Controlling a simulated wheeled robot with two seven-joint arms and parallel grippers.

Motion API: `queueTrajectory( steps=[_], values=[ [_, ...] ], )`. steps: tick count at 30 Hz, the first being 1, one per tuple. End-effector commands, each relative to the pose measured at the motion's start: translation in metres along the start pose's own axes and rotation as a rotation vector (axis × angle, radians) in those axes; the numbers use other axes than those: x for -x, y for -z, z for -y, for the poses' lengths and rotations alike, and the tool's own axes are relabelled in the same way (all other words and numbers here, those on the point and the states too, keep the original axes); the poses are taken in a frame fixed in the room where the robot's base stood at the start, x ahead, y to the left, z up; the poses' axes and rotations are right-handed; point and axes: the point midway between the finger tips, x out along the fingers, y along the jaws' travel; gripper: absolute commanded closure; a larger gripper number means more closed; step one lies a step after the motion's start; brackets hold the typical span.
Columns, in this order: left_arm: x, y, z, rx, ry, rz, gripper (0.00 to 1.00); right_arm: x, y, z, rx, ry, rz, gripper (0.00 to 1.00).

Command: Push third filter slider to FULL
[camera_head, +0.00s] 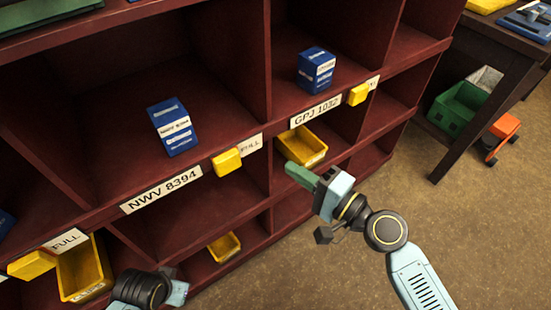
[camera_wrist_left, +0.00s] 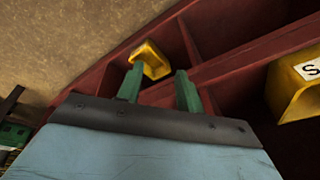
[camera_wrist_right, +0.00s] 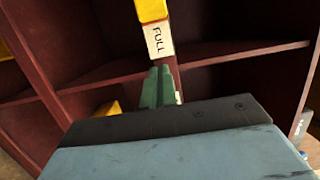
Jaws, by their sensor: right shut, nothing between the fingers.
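Yellow sliders sit along the dark red shelf's front edge in the head view: one at the lower left (camera_head: 32,264), one in the middle (camera_head: 227,161) and one at the right (camera_head: 358,94). My right gripper (camera_head: 291,170) is shut and empty, below the edge between the middle and right sliders. The right wrist view shows its closed fingers (camera_wrist_right: 157,86) below a FULL label (camera_wrist_right: 158,38) and a slider (camera_wrist_right: 151,9). My left gripper (camera_wrist_left: 158,88) is open and empty.
Blue boxes (camera_head: 174,127) (camera_head: 316,69) stand on the shelf. Yellow bins (camera_head: 301,146) (camera_head: 224,247) (camera_head: 84,270) sit in lower compartments, one close to my right fingers. A dark table (camera_head: 505,75) and a green crate (camera_head: 457,108) stand at right. Open floor lies in front.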

Motion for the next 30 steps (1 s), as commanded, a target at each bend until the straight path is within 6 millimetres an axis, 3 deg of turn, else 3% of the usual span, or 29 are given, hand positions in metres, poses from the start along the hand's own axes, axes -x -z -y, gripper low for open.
queueTrajectory(
  steps=[7,25,30],
  values=[
    [0.006,0.003,-0.002,0.001,-0.004,-0.005,0.64,0.025,0.000,0.000,0.000,0.000,-0.001,1.00],
    [0.008,0.005,-0.003,0.002,-0.005,-0.009,0.64,0.026,0.000,0.001,0.000,0.001,-0.001,1.00],
    [0.003,-0.001,-0.004,0.002,-0.010,0.007,0.64,0.026,0.000,0.022,0.000,0.001,-0.001,1.00]
  ],
)
